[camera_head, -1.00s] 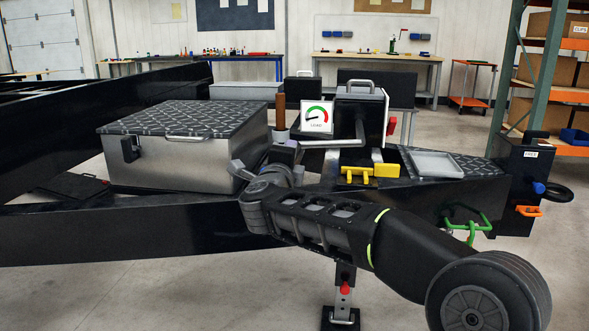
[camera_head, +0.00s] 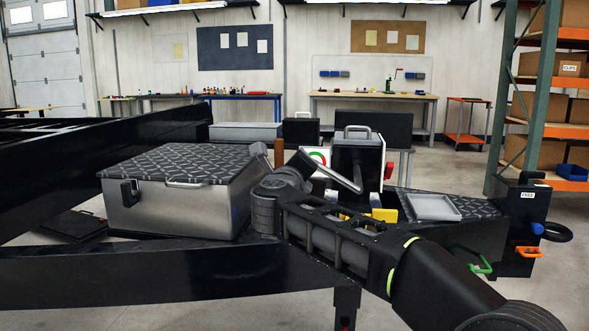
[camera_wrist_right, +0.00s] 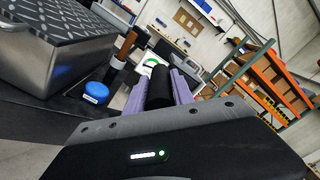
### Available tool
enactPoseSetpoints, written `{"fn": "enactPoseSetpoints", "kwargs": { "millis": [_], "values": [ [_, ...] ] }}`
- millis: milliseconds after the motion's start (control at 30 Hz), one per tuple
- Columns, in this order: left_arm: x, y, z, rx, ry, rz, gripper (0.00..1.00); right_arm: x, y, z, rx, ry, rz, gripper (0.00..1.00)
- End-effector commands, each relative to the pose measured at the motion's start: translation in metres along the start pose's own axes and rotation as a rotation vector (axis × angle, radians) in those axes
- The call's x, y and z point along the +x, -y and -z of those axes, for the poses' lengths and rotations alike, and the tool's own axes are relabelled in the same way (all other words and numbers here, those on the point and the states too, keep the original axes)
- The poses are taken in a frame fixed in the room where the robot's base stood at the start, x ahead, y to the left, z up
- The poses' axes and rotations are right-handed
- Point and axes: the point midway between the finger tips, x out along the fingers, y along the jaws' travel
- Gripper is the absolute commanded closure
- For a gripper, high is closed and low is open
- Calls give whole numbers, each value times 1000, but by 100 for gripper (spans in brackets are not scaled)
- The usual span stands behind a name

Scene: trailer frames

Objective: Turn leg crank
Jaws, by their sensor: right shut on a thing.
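The silver crank arm (camera_head: 335,172) shows in the head view in front of the black box with the handle, sloping down to the right from my right wrist. In the right wrist view my right gripper (camera_wrist_right: 160,88) has its purple fingers closed around a black cylindrical grip (camera_wrist_right: 160,92), which looks like the crank's handle. In the head view my own wrist hides these fingers. The trailer leg (camera_head: 346,306) shows only as a dark post below the frame, cut off by the picture's lower edge. My left gripper is not in view.
A silver toolbox (camera_head: 180,205) with a patterned lid stands on the frame to the left. A brown upright handle (camera_wrist_right: 128,44) and a blue cap (camera_wrist_right: 96,92) are near my gripper. The load gauge (camera_head: 318,158) is partly covered. A grey tray (camera_head: 433,206) lies to the right.

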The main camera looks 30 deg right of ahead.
Motion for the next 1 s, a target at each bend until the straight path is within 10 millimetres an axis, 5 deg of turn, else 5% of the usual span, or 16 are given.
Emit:
{"fn": "enactPoseSetpoints", "kwargs": {
  "millis": [300, 333, 567, 1000],
  "values": [
    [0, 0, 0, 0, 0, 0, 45, 0, 2, 0, 1, 1, 3, 100],
    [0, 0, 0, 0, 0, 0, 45, 0, 2, 0, 1, 1, 3, 69],
    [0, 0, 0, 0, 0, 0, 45, 0, 1, 0, 0, 0, 2, 50],
    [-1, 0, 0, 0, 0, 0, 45, -12, 1, 0, 0, 0, 1, 50]
  ]
}}
